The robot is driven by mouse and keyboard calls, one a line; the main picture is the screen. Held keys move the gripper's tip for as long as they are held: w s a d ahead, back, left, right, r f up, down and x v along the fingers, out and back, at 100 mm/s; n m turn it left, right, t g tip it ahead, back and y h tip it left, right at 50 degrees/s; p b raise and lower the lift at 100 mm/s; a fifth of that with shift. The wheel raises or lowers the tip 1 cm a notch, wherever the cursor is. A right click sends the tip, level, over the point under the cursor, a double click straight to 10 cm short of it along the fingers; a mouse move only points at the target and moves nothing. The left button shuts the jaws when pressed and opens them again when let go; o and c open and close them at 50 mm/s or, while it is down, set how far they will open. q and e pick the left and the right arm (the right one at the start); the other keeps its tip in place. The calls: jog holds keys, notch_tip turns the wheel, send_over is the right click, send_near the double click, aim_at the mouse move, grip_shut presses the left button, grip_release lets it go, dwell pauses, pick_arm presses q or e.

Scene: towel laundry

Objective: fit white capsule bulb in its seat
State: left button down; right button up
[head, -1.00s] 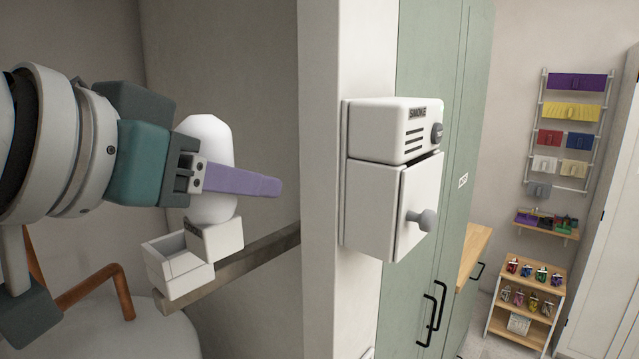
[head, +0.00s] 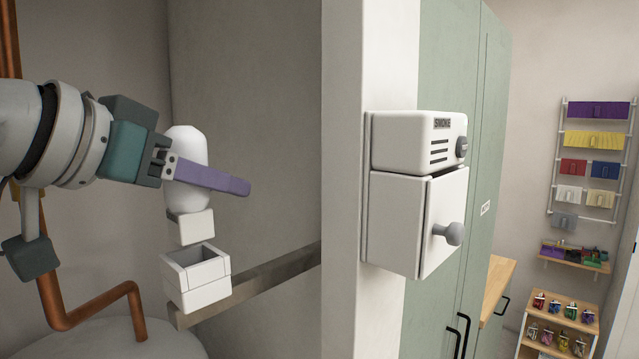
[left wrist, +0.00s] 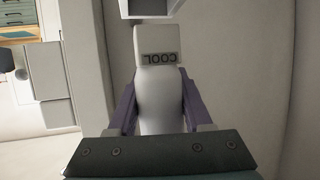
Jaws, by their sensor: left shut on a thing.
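The white capsule bulb (head: 187,145) has a rounded top and a square base block. It is upright in my left gripper (head: 228,184), whose purple fingers are shut on its body. The left wrist view shows the bulb (left wrist: 158,110) between both fingers, with "COOL" on its base. The seat (head: 195,290) is an open-topped square white box on a metal bar. The bulb's base hangs above it, apart and slightly left in the head view. Part of the seat (left wrist: 150,10) shows at the top of the wrist view. The right gripper is not in view.
A white wall box marked "SMOKE" (head: 418,142), with a knobbed door box (head: 420,222) below, is on the pillar (head: 343,200) to the right. A copper pipe (head: 100,315) runs below my left arm. Green cabinets and shelves stand farther right.

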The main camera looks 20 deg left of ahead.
aim_at(212, 214)
pick_arm(q)
jog(key=shift+f+b, duration=1.05)
jog(key=shift+f, duration=0.65)
dwell(1.8)
dwell(0.3)
jog(key=shift+c, duration=1.2)
grip_release()
